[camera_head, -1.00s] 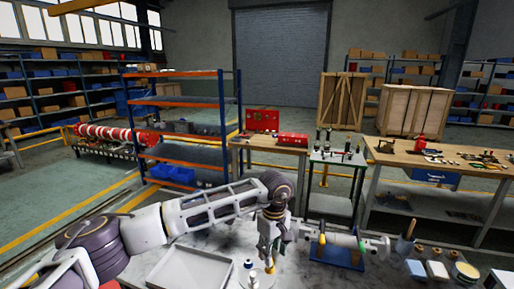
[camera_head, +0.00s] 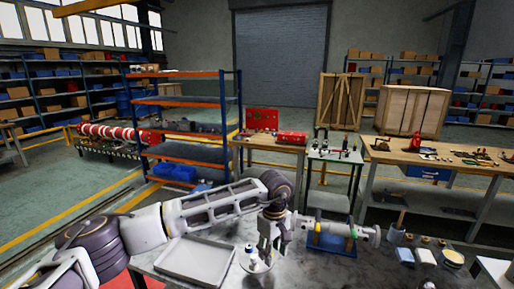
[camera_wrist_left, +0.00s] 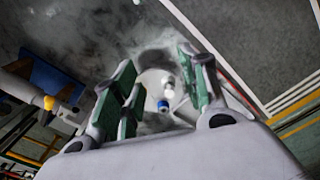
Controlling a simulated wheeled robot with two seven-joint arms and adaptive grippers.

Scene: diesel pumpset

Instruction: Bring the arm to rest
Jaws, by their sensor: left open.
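My left arm comes in from the left across the front of the workbench (camera_head: 315,265). My left gripper (camera_head: 266,262) points down over the bench, beside a small white bottle (camera_head: 248,250) on a pale round dish. In the left wrist view, my left gripper (camera_wrist_left: 160,100) has its green-padded fingers apart. Between and beyond them are a white bottle (camera_wrist_left: 168,85) and a smaller blue-topped item (camera_wrist_left: 163,105), both apart from the pads as far as I can tell. My right gripper does not show.
A grey tray (camera_head: 195,262) lies left of the gripper. Cups and small blocks (camera_head: 405,255) stand farther right. A blue-and-orange rack (camera_head: 185,155) stands behind.

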